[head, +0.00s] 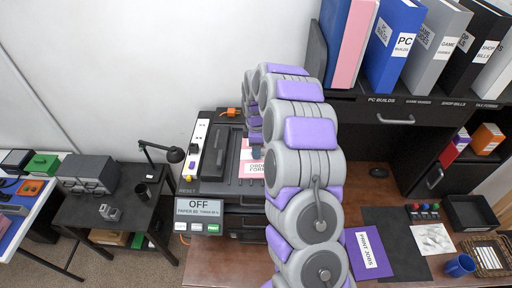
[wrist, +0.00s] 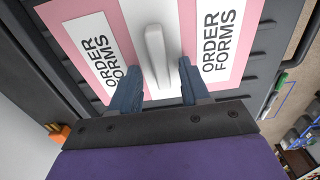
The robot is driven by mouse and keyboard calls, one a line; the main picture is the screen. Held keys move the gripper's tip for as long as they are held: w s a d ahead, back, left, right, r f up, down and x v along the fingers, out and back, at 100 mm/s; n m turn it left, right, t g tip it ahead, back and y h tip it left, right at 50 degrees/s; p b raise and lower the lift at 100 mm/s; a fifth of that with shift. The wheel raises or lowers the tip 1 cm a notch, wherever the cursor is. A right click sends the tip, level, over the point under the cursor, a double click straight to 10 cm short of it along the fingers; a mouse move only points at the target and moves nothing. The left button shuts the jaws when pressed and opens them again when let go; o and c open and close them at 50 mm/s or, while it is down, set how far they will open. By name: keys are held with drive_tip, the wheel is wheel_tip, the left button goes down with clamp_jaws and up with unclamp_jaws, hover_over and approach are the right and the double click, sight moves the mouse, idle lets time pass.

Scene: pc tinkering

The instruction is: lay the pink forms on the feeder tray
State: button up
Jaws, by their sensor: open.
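The pink forms (head: 248,168) lie flat on the black feeder tray (head: 232,165) on top of the printer, partly hidden by my arm in the head view. In the wrist view the pink forms (wrist: 133,18) show white labels reading "ORDER FORMS", with a pale upright tab (wrist: 158,60) at their middle. The dark ribbed tray (wrist: 272,65) lies beneath them. My gripper (wrist: 158,84) is open, its two blue fingers apart on either side of the tab's near end. I cannot tell whether the fingers touch the forms.
A white power strip (head: 195,148) runs beside the tray. A purple print jobs folder (head: 370,255), a blue mug (head: 459,265) and a black tray (head: 470,213) are on the desk at right.

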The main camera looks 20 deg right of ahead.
drive_tip(key=shift+r, duration=0.1)
wheel_tip(320, 180, up, 17)
drive_tip(key=b, duration=0.1)
idle(0.5)
idle(0.3)
drive_tip(key=s+a+f+m+b, duration=0.1)
drive_tip(key=s+a+b, duration=0.2)
drive_tip(key=s, duration=0.2)
drive_tip(key=s+a+m+b, duration=0.2)
drive_tip(key=s+a, duration=0.1)
drive_tip(key=s, duration=0.2)
drive_tip(key=s+a+f+m+b, duration=0.1)
drive_tip(key=s+f+m+b, duration=0.2)
drive_tip(key=s, duration=0.8)
drive_tip(key=s+a+f+m+g+b, duration=0.1)
drive_tip(key=s+f+m+b, duration=0.3)
drive_tip(key=s+f, duration=0.3)
drive_tip(key=s+a+f+m+b, duration=0.2)
drive_tip(key=s+f, duration=0.3)
drive_tip(key=s, duration=0.9)
drive_tip(key=shift+s+m+g+b, duration=0.35)
drive_tip(key=shift+m+g+b, duration=0.05)
drive_tip(key=shift+m+b, duration=0.3)
drive_tip(key=shift+c, duration=0.4)
